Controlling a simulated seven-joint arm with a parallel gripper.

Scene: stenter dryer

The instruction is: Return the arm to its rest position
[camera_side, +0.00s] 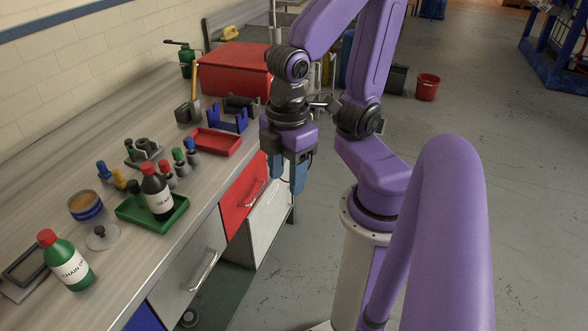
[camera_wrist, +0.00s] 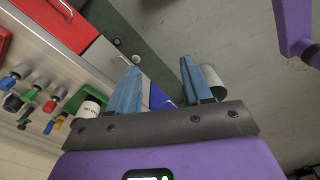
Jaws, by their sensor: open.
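My gripper (camera_side: 288,180) hangs from my purple arm, pointing down, just off the front edge of the workbench (camera_side: 215,208) in the side view. Its blue fingers are apart with nothing between them. In the wrist view my gripper (camera_wrist: 157,85) also shows open, with the floor and the cabinet fronts beyond its fingers. It touches none of the bench items.
A dark bottle (camera_side: 157,192) stands in a green tray (camera_side: 129,213); a green bottle (camera_side: 66,262) stands nearer. A red tray (camera_side: 218,143), blue holder (camera_side: 228,119) and red box (camera_side: 236,69) lie farther back. Open floor (camera_side: 455,120) lies right, with a red bucket (camera_side: 427,87).

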